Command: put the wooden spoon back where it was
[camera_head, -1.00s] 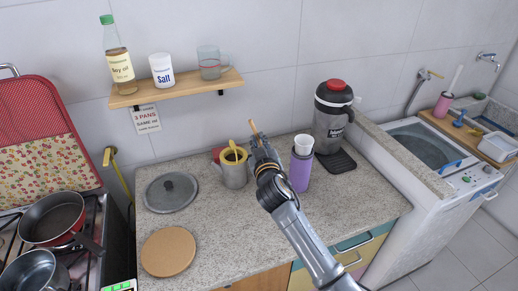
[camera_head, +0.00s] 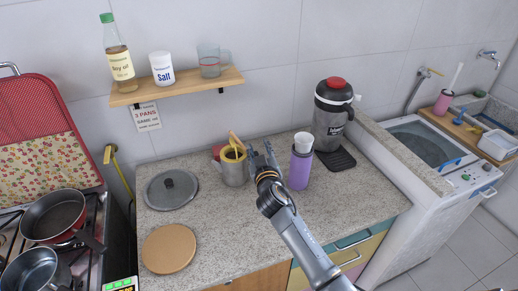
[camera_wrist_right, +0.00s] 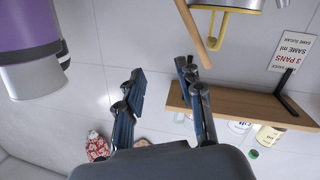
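The wooden spoon (camera_head: 236,140) stands tilted in the metal pot (camera_head: 235,174) on the granite counter, its handle end above the rim beside a yellow utensil (camera_head: 232,154). Its lower end is hidden. In the right wrist view the spoon (camera_wrist_right: 193,36) shows as a bare wooden stick, next to the yellow handle (camera_wrist_right: 213,32). My right gripper (camera_head: 262,154) is just right of the pot. In the right wrist view its fingers (camera_wrist_right: 160,88) are apart with nothing between them; the spoon lies beyond one finger. My left gripper is not in view.
A purple bottle (camera_head: 300,170) with a white cup on top stands close to the right of my gripper. A coffee maker (camera_head: 331,125) is behind it. A pan lid (camera_head: 172,190) and round board (camera_head: 168,249) lie at the left. A wooden shelf (camera_head: 176,87) hangs above.

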